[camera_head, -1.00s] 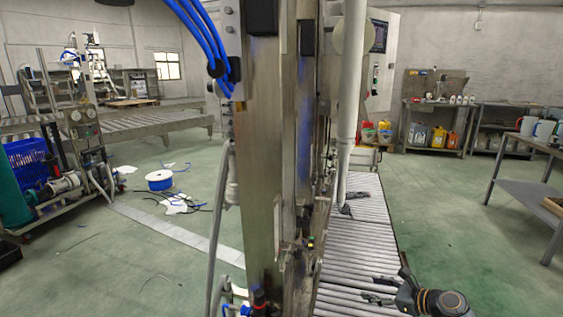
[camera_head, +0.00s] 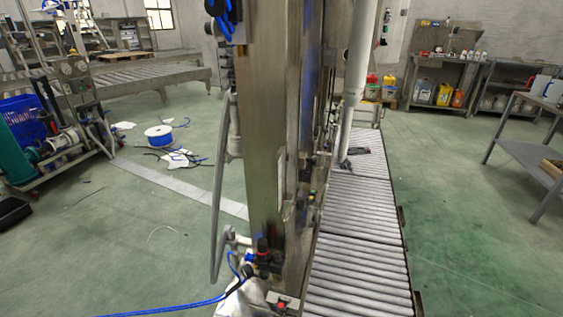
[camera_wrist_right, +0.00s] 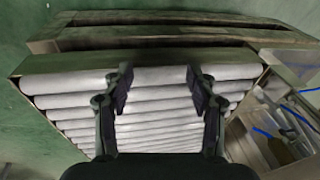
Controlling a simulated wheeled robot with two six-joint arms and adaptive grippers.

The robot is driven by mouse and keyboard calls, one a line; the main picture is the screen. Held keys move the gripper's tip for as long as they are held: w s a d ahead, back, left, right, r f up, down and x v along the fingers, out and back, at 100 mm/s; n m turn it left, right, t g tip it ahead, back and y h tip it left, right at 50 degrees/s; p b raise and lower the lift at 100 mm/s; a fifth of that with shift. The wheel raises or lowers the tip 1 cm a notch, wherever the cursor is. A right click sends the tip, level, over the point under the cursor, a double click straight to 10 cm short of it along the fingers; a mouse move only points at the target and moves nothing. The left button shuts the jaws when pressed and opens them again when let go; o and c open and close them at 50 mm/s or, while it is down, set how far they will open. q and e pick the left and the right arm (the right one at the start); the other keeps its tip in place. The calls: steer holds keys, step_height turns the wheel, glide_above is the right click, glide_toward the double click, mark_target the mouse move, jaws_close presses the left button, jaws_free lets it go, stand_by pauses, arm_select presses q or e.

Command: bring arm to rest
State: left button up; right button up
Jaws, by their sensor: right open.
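In the right wrist view my right gripper (camera_wrist_right: 159,92) points at a roller conveyor (camera_wrist_right: 150,128). Its two dark fingers stand apart with nothing between them. In the head view the same kind of roller conveyor (camera_head: 362,222) runs along the right side of a tall steel column, and neither of my grippers shows there. My left gripper is in no frame.
The tall steel column (camera_head: 265,130) fills the middle of the head view. Blue hose (camera_head: 180,307) lies at its foot. Green floor right of the conveyor is clear.

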arm_select(q)
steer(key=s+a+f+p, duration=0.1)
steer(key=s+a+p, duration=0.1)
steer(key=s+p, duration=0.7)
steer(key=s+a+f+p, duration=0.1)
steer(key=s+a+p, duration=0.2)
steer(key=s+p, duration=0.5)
steer(key=p, duration=0.9)
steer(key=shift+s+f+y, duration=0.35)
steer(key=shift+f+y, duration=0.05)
arm_select(e)
steer(key=s+d+f+n+h, duration=0.1)
steer(key=s+d, duration=0.2)
steer(key=s, duration=0.8)
steer(key=s+d+f+n+h, duration=0.1)
steer(key=s+d+n, duration=0.1)
steer(key=s, duration=0.9)
steer(key=shift+s+d+f+g, duration=0.15)
steer(key=shift+s+d+g, duration=0.25)
steer(key=shift+d, duration=0.35)
